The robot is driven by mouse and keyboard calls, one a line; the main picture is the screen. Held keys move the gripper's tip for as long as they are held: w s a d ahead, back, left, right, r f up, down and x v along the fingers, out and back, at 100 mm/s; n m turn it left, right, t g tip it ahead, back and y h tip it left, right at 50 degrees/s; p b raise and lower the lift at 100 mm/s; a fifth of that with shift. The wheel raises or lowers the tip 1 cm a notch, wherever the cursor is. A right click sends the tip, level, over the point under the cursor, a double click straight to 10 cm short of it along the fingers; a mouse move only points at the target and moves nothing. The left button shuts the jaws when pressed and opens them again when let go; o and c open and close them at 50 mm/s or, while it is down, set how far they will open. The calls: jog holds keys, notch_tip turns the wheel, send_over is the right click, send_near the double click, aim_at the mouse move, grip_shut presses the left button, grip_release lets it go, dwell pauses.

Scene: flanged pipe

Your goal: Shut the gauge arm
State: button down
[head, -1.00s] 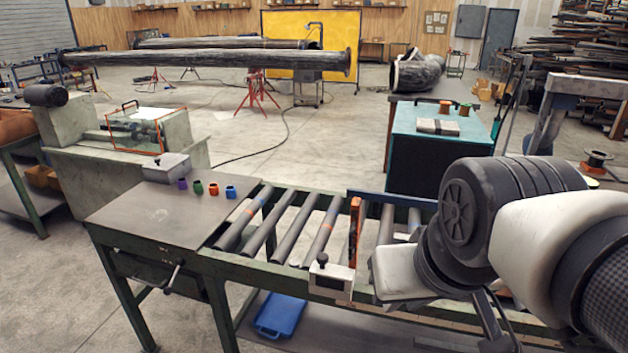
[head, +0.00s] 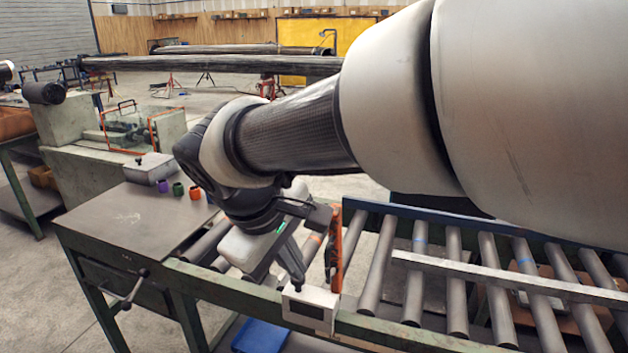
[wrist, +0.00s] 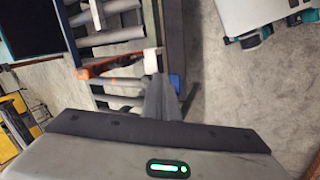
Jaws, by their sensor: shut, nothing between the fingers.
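The gauge arm appears to be the upright orange piece (head: 336,245) at the front rail of the roller table, standing up from the rail. It also shows in the wrist view as an orange bar (wrist: 112,66) left of my fingers. A white box (head: 311,308) with a dark window and black knob sits on the rail just below it. My gripper (head: 296,277) is shut and empty, pointing down at the box's top, left of the orange piece. In the wrist view my closed fingers (wrist: 162,97) point at the rail; whether they touch the box I cannot tell.
Rollers (head: 455,275) run right, with a long pale bar (head: 500,282) across them. A steel table (head: 130,215) on the left carries a grey box (head: 150,168) and small coloured cups (head: 178,189). A blue bin (head: 260,337) lies below. Open floor is in front.

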jog(key=w+d+f, duration=0.4)
jog(key=w+f, duration=0.2)
jog(key=f, duration=0.1)
jog(key=shift+w+f, duration=0.2)
jog(key=shift+w, duration=0.1)
jog(key=shift+r, duration=0.1)
